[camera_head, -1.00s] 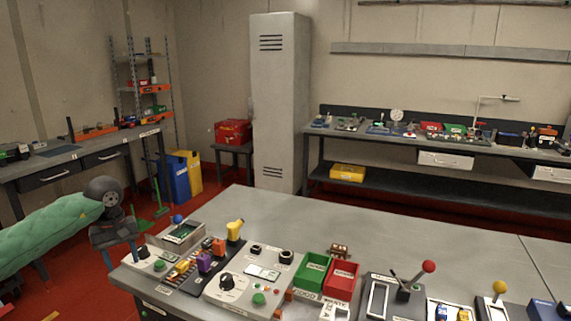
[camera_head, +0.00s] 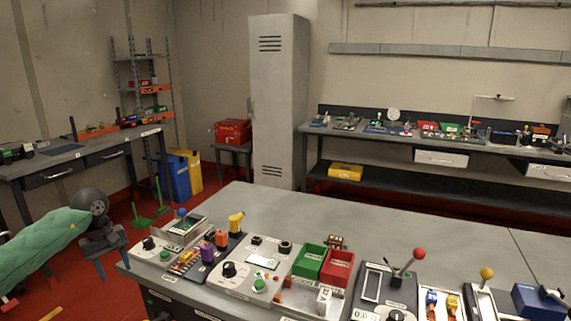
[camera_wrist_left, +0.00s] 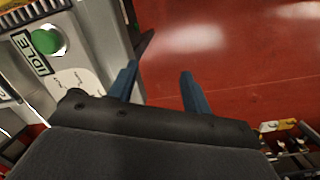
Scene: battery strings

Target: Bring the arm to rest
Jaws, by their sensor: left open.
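My left arm comes in from the left in the head view, in a green padded sleeve. Its left gripper (camera_head: 112,264) hangs with its fingers downward, just off the left end of the grey workbench (camera_head: 275,207). In the left wrist view the two blue fingers of the left gripper (camera_wrist_left: 159,88) are spread apart with nothing between them. Red floor (camera_wrist_left: 235,75) shows beyond them. My right gripper is not in view.
Near the gripper, the bench's left end carries a panel with a green button (camera_head: 165,255), a battery tray (camera_head: 188,262) and a yellow tool (camera_head: 236,222). Green and red bins (camera_head: 338,268) stand farther right. Open floor lies left of the bench.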

